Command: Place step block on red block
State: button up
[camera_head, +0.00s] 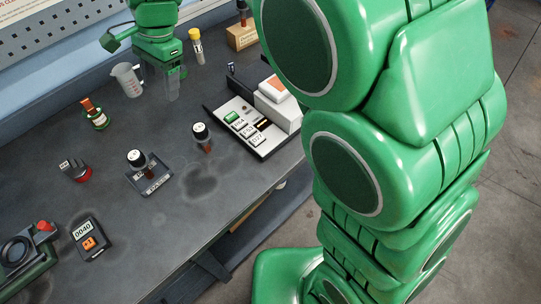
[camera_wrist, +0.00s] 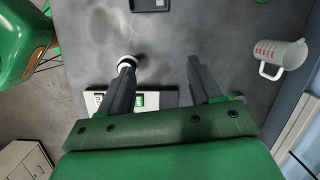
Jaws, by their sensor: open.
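In the head view a small grey stepped piece with dark marks (camera_head: 71,165), which looks like the step block, sits at the left of the bench. It appears to rest on a low red piece (camera_head: 84,178), which looks like the red block; their exact contact is too small to tell. My gripper (camera_head: 172,88) is at the back of the bench, pointing down, well apart from both. In the wrist view my gripper (camera_wrist: 158,68) has its two fingers spread, with only bare bench between them. Neither block shows in the wrist view.
A beaker (camera_head: 127,79), a green-based piece (camera_head: 98,119), a keypad panel (camera_head: 262,146) and a meter (camera_head: 89,239) stand around. Bench between is clear.

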jog(key=s+d+r+n+h, duration=0.1)
jog(key=s+d+n, duration=0.15)
jog(key=d, duration=0.95)
jog(key=s+d+r+n, duration=0.1)
jog(key=s+d, duration=0.3)
jog(key=d, duration=0.9)
jog(key=s+d+f+n+h, duration=0.1)
jog(key=s+d+f+n, duration=0.2)
jog(key=s+d, duration=1.1)
jog(key=shift+s+d+f, duration=0.2)
jog(key=shift+s+f, duration=0.1)
jog(key=shift+s, duration=0.5)
